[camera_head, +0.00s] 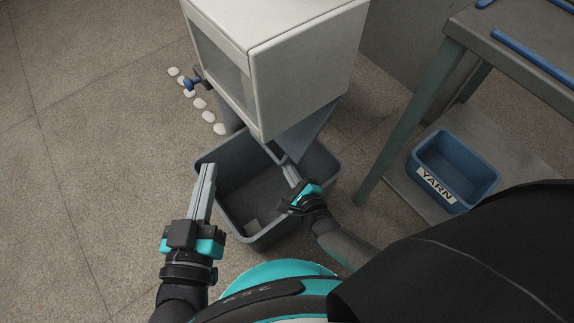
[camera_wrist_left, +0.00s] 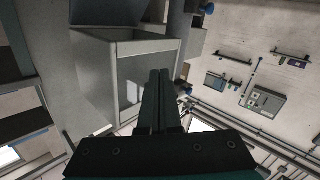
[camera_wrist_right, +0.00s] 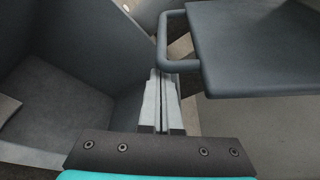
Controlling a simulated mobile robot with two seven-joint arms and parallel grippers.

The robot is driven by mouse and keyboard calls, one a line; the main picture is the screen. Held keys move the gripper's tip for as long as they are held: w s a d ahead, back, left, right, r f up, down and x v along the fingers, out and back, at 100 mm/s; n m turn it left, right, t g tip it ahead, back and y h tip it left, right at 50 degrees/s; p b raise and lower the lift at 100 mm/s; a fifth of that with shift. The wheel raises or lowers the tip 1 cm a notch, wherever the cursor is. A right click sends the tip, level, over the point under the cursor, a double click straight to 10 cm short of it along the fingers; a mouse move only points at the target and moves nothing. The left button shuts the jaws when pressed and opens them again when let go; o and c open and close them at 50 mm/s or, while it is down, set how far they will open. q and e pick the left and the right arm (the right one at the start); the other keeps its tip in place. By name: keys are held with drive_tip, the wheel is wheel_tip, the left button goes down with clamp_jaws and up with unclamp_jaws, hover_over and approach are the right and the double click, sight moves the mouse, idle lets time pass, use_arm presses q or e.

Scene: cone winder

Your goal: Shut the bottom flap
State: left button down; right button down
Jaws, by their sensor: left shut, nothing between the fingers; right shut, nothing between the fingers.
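The bottom flap (camera_head: 308,132) is a dark grey panel hanging below the white machine housing (camera_head: 300,75), over the bin. In the right wrist view, the flap (camera_wrist_right: 262,45) is close and wide, with a U-shaped handle (camera_wrist_right: 163,42) on its left edge. My right gripper (camera_head: 288,166) is shut and empty, its tips close to the handle's lower bend (camera_wrist_right: 163,75); I cannot tell whether they touch. My left gripper (camera_head: 210,168) is shut and empty above the bin's left rim, apart from the flap.
A grey open bin (camera_head: 322,200) stands on the floor under the housing. White round pieces (camera_head: 200,104) lie on the floor at the left. A metal table (camera_head: 455,35) stands at the right, with a blue YARN crate (camera_head: 437,187) on its lower shelf.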

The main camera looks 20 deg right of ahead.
use_arm(q)
drive_tip(key=shift+w, duration=0.1)
use_arm(e)
drive_tip(key=shift+a+r, duration=0.2)
drive_tip(key=shift+a, duration=0.05)
idle(0.3)
